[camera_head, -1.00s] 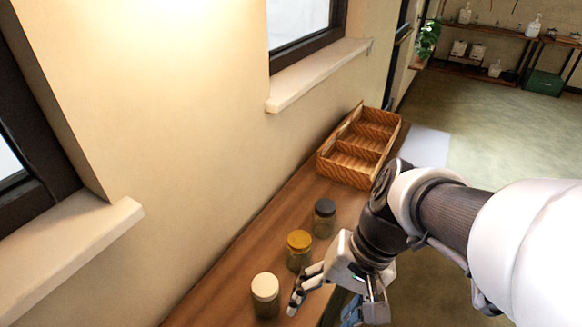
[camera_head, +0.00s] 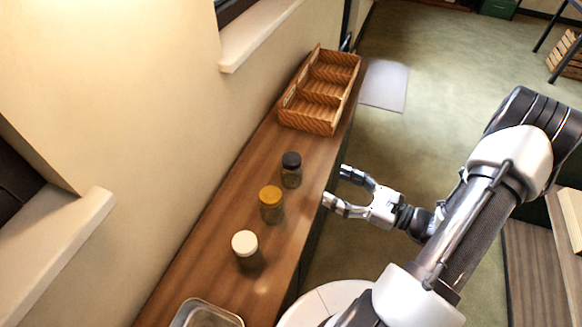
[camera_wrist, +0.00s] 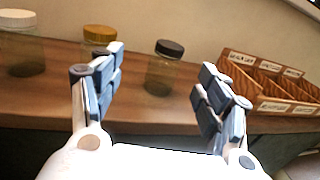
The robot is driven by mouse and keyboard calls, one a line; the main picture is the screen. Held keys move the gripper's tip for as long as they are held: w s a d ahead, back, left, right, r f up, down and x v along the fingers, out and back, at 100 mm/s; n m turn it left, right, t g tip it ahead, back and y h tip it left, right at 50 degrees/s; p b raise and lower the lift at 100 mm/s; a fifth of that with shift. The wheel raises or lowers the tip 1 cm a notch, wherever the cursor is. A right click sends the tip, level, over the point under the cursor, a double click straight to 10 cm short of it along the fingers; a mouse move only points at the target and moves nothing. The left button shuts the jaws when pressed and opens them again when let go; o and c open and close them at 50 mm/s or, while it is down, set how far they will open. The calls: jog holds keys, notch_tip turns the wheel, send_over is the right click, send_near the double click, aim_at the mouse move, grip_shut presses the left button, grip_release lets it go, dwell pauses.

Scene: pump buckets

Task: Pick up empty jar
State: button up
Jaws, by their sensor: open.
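Three glass jars stand upright in a row on the wooden counter: a white-lidded jar (camera_head: 246,250), a yellow-lidded jar (camera_head: 271,205) and a black-lidded jar (camera_head: 291,170). All three look see-through; I cannot tell surely which are empty. My gripper (camera_head: 334,186) is open and empty, off the counter's right edge, pointing toward the jars. In the wrist view, the black-lidded jar (camera_wrist: 165,68) shows between the open fingers (camera_wrist: 160,92), farther away and untouched. The yellow-lidded jar (camera_wrist: 98,42) is partly hidden by the left finger, and the white-lidded jar (camera_wrist: 21,45) is at the far left.
A metal tray (camera_head: 207,315) is at the near end. The wall and window sill (camera_head: 262,38) bound the left side. Open floor (camera_head: 425,110) lies to the right.

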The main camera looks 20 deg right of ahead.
jog(key=d+m, duration=0.1)
jog(key=b, duration=0.2)
send_near(291, 158)
jog(key=shift+t+h, duration=0.4)
jog(key=x, duration=0.4)
jog(key=shift+s+a+f, duration=0.1)
jog(key=shift+a+f, duration=0.15)
jog(key=shift+f, duration=0.1)
jog(key=shift+b+x, duration=0.65)
jog(key=shift+x, duration=2.35)
jog(key=shift+r, duration=0.1)
jog(key=c, duration=1.6)
